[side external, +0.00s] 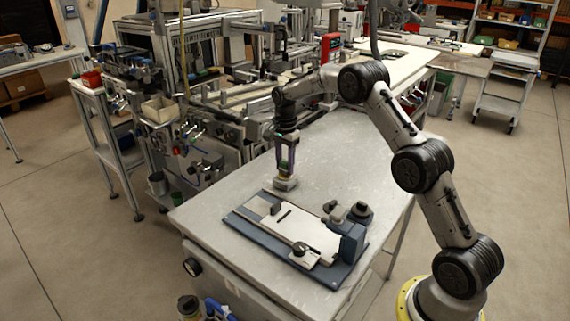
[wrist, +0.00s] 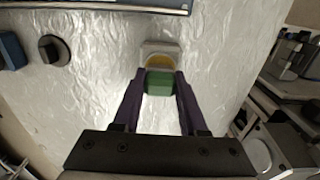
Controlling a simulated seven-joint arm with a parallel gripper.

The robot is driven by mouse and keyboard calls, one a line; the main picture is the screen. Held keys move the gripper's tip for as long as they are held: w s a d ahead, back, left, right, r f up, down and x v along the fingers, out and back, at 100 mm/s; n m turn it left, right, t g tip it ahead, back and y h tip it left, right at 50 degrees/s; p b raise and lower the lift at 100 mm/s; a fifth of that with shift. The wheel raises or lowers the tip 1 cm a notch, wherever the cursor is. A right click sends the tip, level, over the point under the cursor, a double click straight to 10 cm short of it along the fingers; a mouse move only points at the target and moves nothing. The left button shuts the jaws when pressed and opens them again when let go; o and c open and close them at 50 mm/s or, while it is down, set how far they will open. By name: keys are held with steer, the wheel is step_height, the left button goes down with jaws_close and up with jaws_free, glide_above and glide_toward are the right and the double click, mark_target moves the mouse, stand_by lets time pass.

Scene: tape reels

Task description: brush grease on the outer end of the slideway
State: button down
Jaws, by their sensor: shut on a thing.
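The slideway (side external: 290,224) is a pale plate on a dark blue base; the base edge shows in the wrist view (wrist: 130,4).
A clamp knob (side external: 299,249) stands on the slideway's front end, and a blue block (side external: 352,242) at its right end. A black knob (side external: 361,211) is behind that. The grey table (side external: 345,150) is clear behind the fixture. Machinery (side external: 205,150) crowds the left.

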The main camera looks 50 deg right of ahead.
mark_target(285, 160)
steer(key=shift+f, duration=0.5)
stand_by(1.1)
steer(key=shift+r, duration=0.1)
steer(key=shift+r, duration=3.5)
